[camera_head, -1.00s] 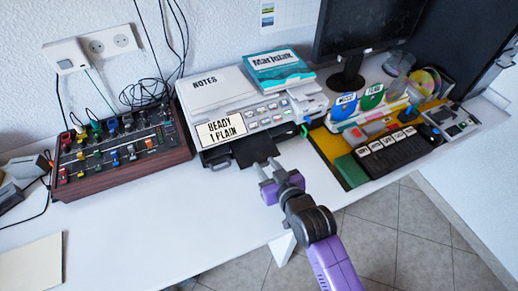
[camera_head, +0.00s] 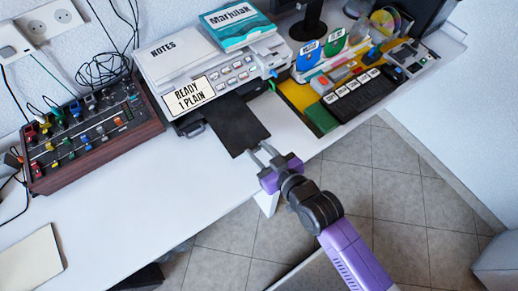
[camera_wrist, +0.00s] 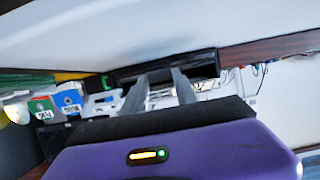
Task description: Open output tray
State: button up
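The printer (camera_head: 207,58) stands at the back of the white desk. Its black output tray (camera_head: 236,122) sticks out from the front toward my arm and lies extended over the desk. My gripper (camera_head: 262,152) is just off the tray's front edge, low over the desk's front edge. Its two grey fingers are spread apart with nothing seen between them. In the wrist view the fingers (camera_wrist: 160,80) point at a dark bar-like edge, likely the tray (camera_wrist: 190,68). Whether the fingertips touch the tray is hard to tell. The printer's display plate (camera_head: 188,95) reads "READY 1 PLAIN".
A knobbed mixer box (camera_head: 85,135) stands left of the printer. A colourful organiser with a black labelled key panel (camera_head: 355,93) stands right. A teal book (camera_head: 238,24) and notes lie on the printer. The front-left desk is mostly clear, with a beige pad (camera_head: 30,262).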

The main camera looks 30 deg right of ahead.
jog(key=o, duration=0.3)
jog(key=v, duration=0.7)
jog(key=shift+s, duration=0.15)
jog(key=shift+s+r, duration=0.2)
dwell(0.3)
jog(key=shift+t, duration=0.6)
jog(key=shift+s+r, duration=1.9)
jog(key=shift+s, duration=1.05)
jog(key=shift+s+r, duration=1.95)
jog(key=shift+s, duration=1.05)
jog(key=shift+s+r, duration=1.9)
jog(key=shift+s, duration=1.05)
